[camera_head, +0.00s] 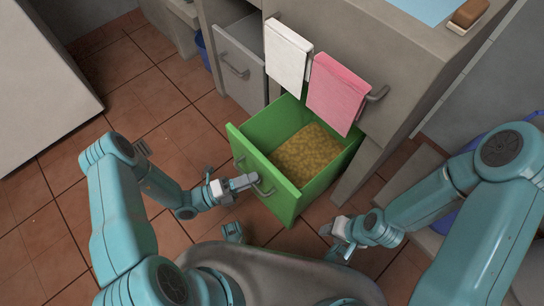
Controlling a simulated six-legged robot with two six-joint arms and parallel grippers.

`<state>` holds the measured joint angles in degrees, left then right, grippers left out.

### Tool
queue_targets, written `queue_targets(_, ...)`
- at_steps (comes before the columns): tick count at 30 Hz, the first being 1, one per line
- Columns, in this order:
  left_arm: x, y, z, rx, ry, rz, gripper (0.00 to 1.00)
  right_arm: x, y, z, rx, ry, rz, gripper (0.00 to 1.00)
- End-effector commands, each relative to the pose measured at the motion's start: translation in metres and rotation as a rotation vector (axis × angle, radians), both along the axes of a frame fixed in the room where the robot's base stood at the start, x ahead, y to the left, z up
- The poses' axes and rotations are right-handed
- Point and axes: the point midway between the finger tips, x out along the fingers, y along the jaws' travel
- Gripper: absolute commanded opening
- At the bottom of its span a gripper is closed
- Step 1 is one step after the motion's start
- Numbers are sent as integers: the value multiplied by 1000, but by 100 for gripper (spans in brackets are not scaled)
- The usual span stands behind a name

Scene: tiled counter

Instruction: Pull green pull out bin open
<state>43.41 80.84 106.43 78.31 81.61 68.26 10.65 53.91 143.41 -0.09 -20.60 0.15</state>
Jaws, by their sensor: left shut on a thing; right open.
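The green pull-out bin (290,198) is pulled out from under the grey counter in the middle of the view. Its inside shows yellowish-brown contents (310,154). A grey bar handle (263,190) is on its front face. My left gripper (250,181) is at the front of the bin and shut on this handle. Its fingers cover part of the handle. My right gripper (331,231) is open and empty, low to the right of the bin's front corner and apart from it.
White (287,52) and pink towels (337,92) hang on a rail above the bin. A grey drawer (240,68) with a handle is left of it. A brown block (468,14) sits on the counter top. A blue bin (203,50) stands at the back. Tiled floor (150,100) at left is clear.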

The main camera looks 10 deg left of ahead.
Motion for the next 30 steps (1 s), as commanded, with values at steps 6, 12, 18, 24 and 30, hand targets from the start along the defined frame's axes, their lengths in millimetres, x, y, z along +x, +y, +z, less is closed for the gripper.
queue_targets(6, -38, 31, 1, -1, -2, 8, 0, 0, 0, 0, 0, 0, 0, 43)
queue_targets(12, -56, 44, 1, 2, -4, 6, 0, 0, 0, 0, 0, -1, 0, 43)
queue_targets(18, -61, 48, 1, 2, -4, 4, 0, 0, 0, 0, 0, -1, -1, 43)
queue_targets(24, -61, 48, 1, 2, -4, 5, 0, 0, 0, 0, 0, -1, -1, 43)
queue_targets(30, -61, 48, 1, 2, -4, 5, 25, 0, 0, 0, 0, -1, -1, 43)
